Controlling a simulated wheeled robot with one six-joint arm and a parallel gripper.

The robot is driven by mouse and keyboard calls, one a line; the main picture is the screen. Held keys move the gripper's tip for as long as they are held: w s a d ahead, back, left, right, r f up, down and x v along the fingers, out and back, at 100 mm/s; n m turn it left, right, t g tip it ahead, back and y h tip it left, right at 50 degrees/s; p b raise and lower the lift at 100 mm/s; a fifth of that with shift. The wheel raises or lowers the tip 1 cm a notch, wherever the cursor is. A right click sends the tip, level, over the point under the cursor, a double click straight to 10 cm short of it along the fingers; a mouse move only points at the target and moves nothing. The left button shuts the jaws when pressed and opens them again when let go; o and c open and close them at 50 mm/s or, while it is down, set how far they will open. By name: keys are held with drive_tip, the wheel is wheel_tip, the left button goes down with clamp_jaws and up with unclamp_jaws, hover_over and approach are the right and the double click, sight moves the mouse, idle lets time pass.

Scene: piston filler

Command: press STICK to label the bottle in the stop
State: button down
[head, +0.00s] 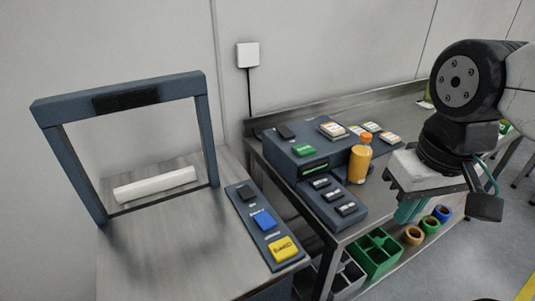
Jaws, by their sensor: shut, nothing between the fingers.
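An orange bottle (359,164) with an orange cap stands upright at the right side of a dark blue labelling unit (325,165). A green button (304,150) with small, unreadable lettering sits on top of the unit at its front left; I cannot confirm that it is STICK. A black block (285,131) lies behind it. My gripper (408,213) hangs to the right of the bottle, apart from it and from the button. Its teal fingers point down and are shut and empty, partly hidden by the gripper body.
Several printed labels (372,127) lie on and near the unit. A front panel (337,202) carries three dark switches. At left, a panel has black, blue (263,221) and yellow (283,249) buttons, beside a blue frame (205,140) over a white roller (155,185). A green crate (375,252) sits below.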

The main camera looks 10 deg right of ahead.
drive_tip(key=shift+a, duration=0.2)
drive_tip(key=m+t+y, duration=0.5)
drive_tip(key=m+t, duration=0.2)
drive_tip(key=m, duration=1.4)
hover_over(308, 150)
drive_tip(key=shift+w+f, duration=0.1)
drive_tip(key=shift+f, duration=0.2)
drive_tip(key=shift+f, duration=0.15)
drive_tip(key=shift+f, duration=4.3)
